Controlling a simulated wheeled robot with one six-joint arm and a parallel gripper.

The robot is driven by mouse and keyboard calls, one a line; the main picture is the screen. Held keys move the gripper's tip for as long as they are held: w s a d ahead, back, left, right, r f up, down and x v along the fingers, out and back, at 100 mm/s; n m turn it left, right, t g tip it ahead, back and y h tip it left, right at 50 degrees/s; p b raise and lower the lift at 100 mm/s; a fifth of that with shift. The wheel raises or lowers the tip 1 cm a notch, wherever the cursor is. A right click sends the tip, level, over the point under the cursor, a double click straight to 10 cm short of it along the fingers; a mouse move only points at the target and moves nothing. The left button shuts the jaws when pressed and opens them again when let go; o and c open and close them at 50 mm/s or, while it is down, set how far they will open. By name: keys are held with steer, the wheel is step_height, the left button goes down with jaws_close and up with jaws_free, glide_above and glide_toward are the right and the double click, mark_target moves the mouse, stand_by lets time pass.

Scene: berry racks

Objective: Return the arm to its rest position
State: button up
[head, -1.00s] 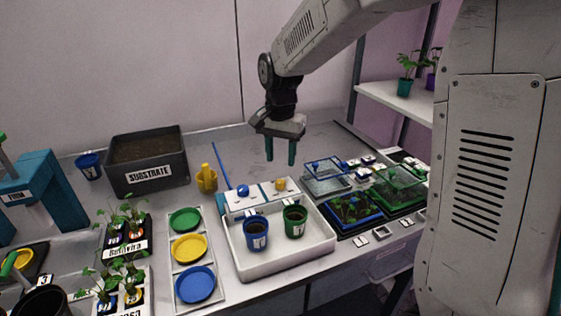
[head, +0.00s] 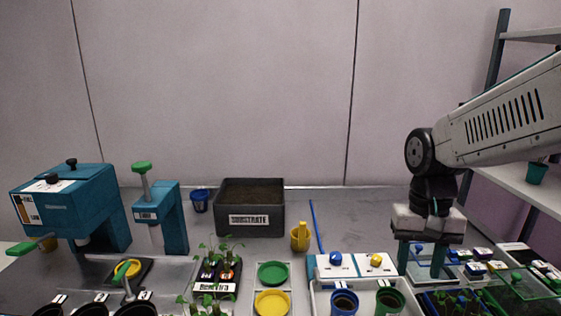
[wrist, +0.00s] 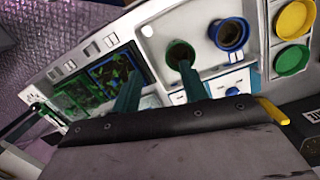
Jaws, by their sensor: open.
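My gripper (head: 420,258) is open and empty at the right of the head view, its two teal fingers pointing down. It hangs in front of the right part of the bench, with its tips near the green pot (head: 389,300) and the clear-lidded trays in the picture. In the wrist view, my gripper's fingers (wrist: 158,92) are spread apart with nothing between them. The green pot (wrist: 180,54) and blue pot (wrist: 229,35) stand in the white tray (wrist: 205,70) beyond the fingers.
A substrate box (head: 250,219) stands at the back of the bench, with teal machines (head: 70,210) at the left. Seedlings (head: 215,272) and coloured dishes (head: 272,273) are in front. A shelf (head: 520,180) stands at the right. The space above the bench's middle is clear.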

steer(key=s+d+r+n+t, duration=0.1)
steer(key=s+r+n+t, duration=0.1)
steer(key=s, duration=1.3)
steer(key=shift+s+r+n+t, duration=0.3)
steer(key=shift+r+t, duration=0.1)
steer(key=shift+r, duration=0.5)
